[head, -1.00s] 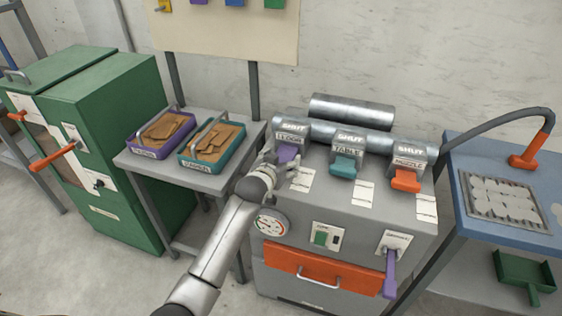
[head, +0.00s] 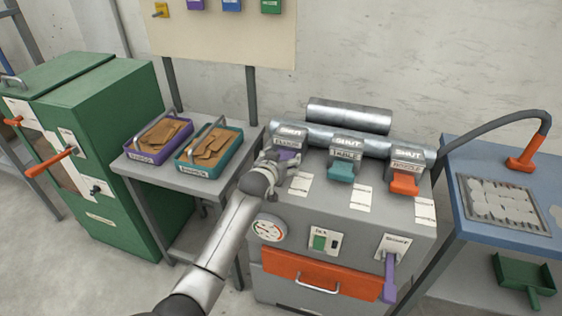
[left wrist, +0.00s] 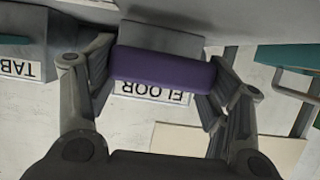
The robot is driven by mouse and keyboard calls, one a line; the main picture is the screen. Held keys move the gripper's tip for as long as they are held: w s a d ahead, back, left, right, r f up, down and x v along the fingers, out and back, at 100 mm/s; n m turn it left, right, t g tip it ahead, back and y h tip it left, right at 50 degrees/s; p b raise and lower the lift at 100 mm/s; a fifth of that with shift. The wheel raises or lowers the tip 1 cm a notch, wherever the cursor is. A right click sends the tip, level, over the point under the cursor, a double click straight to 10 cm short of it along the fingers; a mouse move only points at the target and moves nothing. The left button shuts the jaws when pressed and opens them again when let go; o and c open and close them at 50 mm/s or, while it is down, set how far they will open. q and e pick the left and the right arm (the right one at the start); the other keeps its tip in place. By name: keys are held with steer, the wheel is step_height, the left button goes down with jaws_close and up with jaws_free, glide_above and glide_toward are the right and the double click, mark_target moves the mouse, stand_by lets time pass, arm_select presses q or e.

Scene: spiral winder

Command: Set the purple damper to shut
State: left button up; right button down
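The purple damper handle (head: 289,155) is the leftmost of three on top of the grey machine, under a plate marked SHUT. My left gripper (head: 275,162) is at it and covers part of it in the head view. In the left wrist view the purple handle (left wrist: 163,68) lies across between my left gripper's fingers (left wrist: 165,78). The fingers meet both its ends with no clear gap. An upside-down FLOOR label (left wrist: 150,93) shows beside it. My right gripper is not in view.
A teal damper handle (head: 341,172) and an orange one (head: 404,184) stand to the right. A purple lever (head: 389,278) and an orange drawer (head: 318,275) are on the machine's front. Two trays stand on a grey side table (head: 180,186).

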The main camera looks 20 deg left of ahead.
arm_select(q)
steer(key=o, duration=0.3)
steer(key=shift+w, duration=0.2)
steer(key=shift+o, duration=0.2)
steer(key=shift+s, duration=0.15)
steer(key=v, duration=1.2)
